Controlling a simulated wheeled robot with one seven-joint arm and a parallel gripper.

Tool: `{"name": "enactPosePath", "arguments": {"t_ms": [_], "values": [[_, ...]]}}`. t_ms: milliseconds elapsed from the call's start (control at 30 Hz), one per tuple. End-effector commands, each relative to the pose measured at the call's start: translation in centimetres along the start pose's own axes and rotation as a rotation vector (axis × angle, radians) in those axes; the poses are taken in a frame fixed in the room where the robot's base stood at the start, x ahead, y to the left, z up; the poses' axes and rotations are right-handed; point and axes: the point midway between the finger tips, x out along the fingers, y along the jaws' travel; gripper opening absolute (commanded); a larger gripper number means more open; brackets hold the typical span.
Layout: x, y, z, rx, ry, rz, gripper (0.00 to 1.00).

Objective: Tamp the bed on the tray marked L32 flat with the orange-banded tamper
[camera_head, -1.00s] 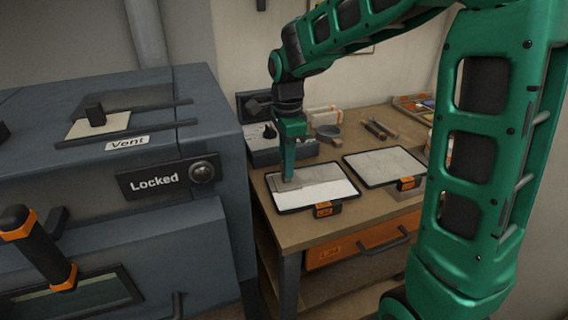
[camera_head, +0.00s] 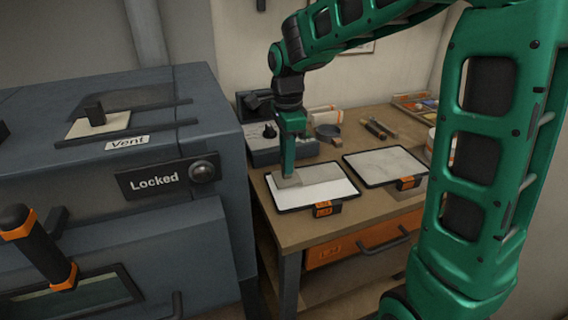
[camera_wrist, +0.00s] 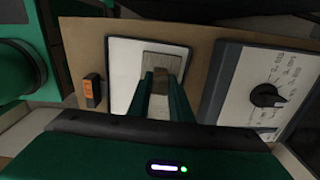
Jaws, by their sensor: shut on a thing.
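My gripper (camera_head: 288,170) is over the left tray (camera_head: 281,209) on the workbench, near its back left corner. It is shut on the tamper, a brownish upright piece with a flat grey plate (camera_wrist: 163,62) low at the bed; contact is hard to tell. The tamper's orange band cannot be made out. The tray's bed (camera_head: 325,191) is white at the front and greyer along the back. The tray also shows in the wrist view (camera_wrist: 118,75), its orange tag at the left. The tag (camera_head: 323,210) is too small to read surely.
A second tray (camera_head: 385,167) with a grey bed lies to the right. A control box with a knob (camera_head: 270,131) stands close behind the left tray. A small dark bowl (camera_head: 328,133) and tools (camera_head: 377,129) lie farther back. A large dark cabinet (camera_head: 100,190) stands left of the bench.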

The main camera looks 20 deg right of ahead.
Motion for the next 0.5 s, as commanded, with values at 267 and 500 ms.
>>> {"name": "enactPosePath", "arguments": {"t_ms": [267,500], "values": [[-0.89,-0.04,-0.01,0.000,0.000,-0.002,0.01],[-0.87,-0.03,-0.14,0.001,0.000,-0.002,0.01]]}}
